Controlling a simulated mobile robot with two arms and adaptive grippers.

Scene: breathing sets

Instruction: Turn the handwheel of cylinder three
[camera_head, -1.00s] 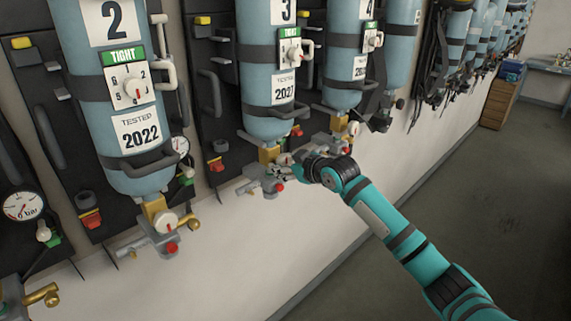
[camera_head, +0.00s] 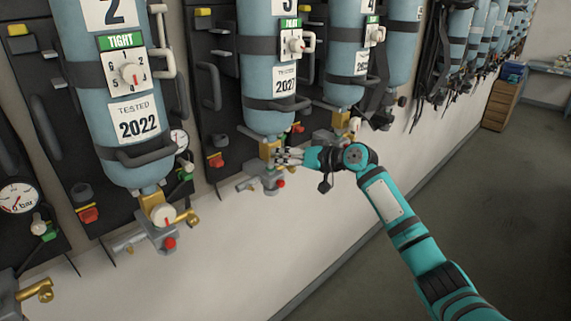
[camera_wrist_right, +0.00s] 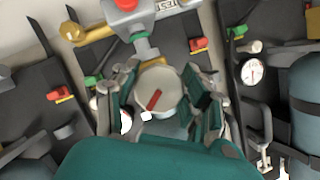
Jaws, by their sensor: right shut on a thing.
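Cylinder three (camera_head: 268,75) is a light blue bottle hanging upright on the wall, with a tag and a "TESTED" label. Its brass valve (camera_head: 268,149) and grey fitting with a red cap (camera_head: 281,184) are below it. My right gripper (camera_head: 284,157) is at this valve, reaching in from the right. In the wrist view the handwheel (camera_wrist_right: 160,92), a pale round knob with a red mark, sits between the fingers of my right gripper (camera_wrist_right: 163,97). The fingers are shut on its sides. The red mark is tilted. My left gripper is not in view.
Cylinder two (camera_head: 110,80) hangs to the left, with its own pale handwheel (camera_head: 163,215) below. Cylinder four (camera_head: 347,70) hangs close on the right. Gauges and hoses line the dark backboards. The floor (camera_head: 480,210) at the right is clear.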

